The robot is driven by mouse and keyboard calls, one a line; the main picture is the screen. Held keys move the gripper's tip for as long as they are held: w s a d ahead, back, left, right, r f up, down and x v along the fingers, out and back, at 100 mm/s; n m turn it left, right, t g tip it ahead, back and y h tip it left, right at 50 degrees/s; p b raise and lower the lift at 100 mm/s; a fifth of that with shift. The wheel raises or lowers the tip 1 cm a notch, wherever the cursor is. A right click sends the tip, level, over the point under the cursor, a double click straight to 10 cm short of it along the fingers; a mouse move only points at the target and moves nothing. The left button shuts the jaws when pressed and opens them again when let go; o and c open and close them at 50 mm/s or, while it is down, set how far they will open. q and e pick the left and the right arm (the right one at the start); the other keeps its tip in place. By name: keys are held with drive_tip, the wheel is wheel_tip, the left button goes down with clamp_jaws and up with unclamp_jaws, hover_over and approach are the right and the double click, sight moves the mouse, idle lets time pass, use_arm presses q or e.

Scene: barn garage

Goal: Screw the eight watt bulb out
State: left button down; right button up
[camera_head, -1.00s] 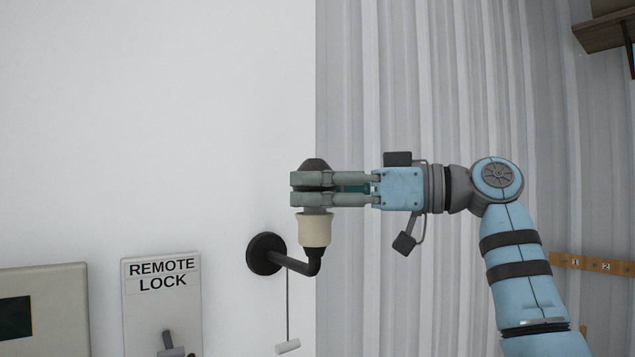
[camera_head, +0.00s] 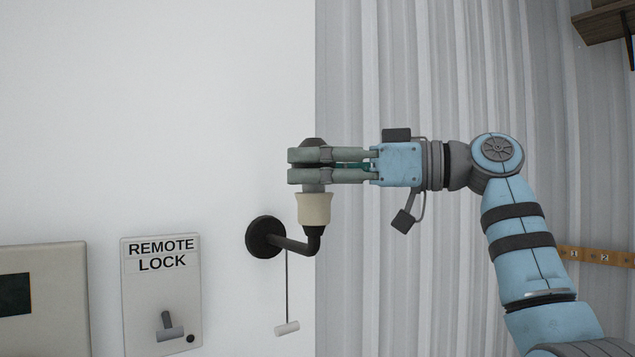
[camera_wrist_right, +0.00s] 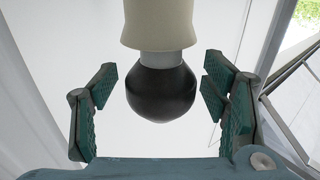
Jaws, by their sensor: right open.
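The bulb (camera_head: 313,188) stands upright in a cream socket (camera_head: 314,209) on a black wall arm. In the head view its dark top shows above my right gripper (camera_head: 305,166), and the fingers hide its middle. The right wrist view shows the dark round bulb (camera_wrist_right: 160,92) with its grey collar against the socket (camera_wrist_right: 158,22). My right gripper's green-padded fingers (camera_wrist_right: 160,105) stand open on both sides of the bulb, with a visible gap to each side. No wattage marking can be read. My left gripper is not in view.
A black round wall mount (camera_head: 264,237) carries the lamp arm, and a pull cord with a white handle (camera_head: 287,328) hangs below it. A remote lock panel (camera_head: 161,290) with a lever and a beige box (camera_head: 60,265) are at lower left. Corrugated wall is at right.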

drive_tip(key=m+t+h+b, duration=0.1)
drive_tip(key=m+t+b, duration=0.1)
drive_tip(key=b, duration=0.1)
drive_tip(key=m+t+h+b, duration=0.1)
drive_tip(key=t+b, duration=0.1)
drive_tip(key=t, duration=0.1)
drive_tip(key=shift+s+f+m+h+b, duration=0.1)
drive_tip(key=shift+f+m+h+b, duration=0.3)
drive_tip(key=shift+a+r+m+t+h+b, duration=0.15)
drive_tip(key=shift+m+t+h+b, duration=0.2)
drive_tip(key=shift+m+t+h, duration=0.35)
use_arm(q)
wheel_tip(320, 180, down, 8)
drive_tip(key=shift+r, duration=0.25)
use_arm(e)
drive_tip(key=shift+r, duration=0.15)
drive_tip(key=c, duration=0.8)
drive_tip(key=shift+c, duration=0.2)
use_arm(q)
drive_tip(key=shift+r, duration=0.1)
